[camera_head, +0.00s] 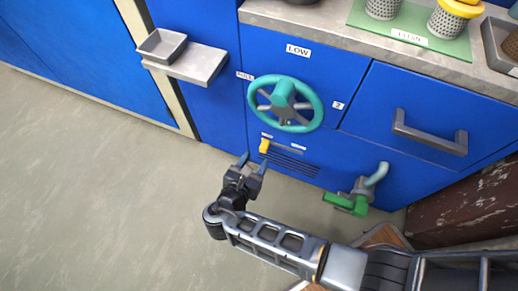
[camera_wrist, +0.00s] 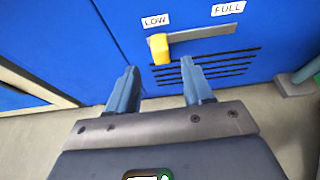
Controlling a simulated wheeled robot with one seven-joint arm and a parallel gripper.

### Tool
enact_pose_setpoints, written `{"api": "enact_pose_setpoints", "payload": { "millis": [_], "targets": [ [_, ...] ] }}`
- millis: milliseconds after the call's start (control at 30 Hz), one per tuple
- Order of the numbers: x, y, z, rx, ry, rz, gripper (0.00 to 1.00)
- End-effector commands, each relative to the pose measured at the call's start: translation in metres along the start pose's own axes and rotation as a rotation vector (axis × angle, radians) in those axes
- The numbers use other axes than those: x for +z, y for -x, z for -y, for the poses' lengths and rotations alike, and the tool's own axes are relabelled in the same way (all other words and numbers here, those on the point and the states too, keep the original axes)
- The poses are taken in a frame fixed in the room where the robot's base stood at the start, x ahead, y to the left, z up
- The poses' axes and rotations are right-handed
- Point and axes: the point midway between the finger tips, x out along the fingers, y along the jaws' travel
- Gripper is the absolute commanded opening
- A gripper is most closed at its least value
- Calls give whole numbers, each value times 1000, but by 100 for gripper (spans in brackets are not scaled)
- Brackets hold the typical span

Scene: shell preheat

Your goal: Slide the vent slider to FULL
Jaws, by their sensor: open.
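The vent slider's yellow knob (camera_wrist: 159,48) sits at the left end of its grey track (camera_wrist: 203,33), near the LOW label (camera_wrist: 155,20). The FULL label (camera_wrist: 228,8) is above the right end of the track. In the head view the yellow knob (camera_head: 264,146) is low on the blue front, below the wheel. My gripper (camera_head: 252,163) is just in front of the knob, apart from it. In the wrist view its two fingers (camera_wrist: 160,80) are open and empty, with the knob beyond the gap between their tips.
Dark vent slots (camera_wrist: 207,66) lie below the track. A grey drawer handle (camera_head: 429,133) sticks out at the right. The floor (camera_head: 100,180) at left is clear.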

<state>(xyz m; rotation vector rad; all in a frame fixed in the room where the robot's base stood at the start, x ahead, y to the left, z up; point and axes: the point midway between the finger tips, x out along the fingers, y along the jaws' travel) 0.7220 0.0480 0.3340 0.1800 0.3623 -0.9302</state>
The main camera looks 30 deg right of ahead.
Motion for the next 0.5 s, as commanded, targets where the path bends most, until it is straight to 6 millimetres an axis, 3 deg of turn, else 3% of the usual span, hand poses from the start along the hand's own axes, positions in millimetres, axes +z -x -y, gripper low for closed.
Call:
{"api": "enact_pose_setpoints", "payload": {
  "millis": [300,500],
  "targets": [
    [-2,-50,0,-2,-5,-2,51],
    [-1,-64,0,0,-3,-2,51]
  ]
}}
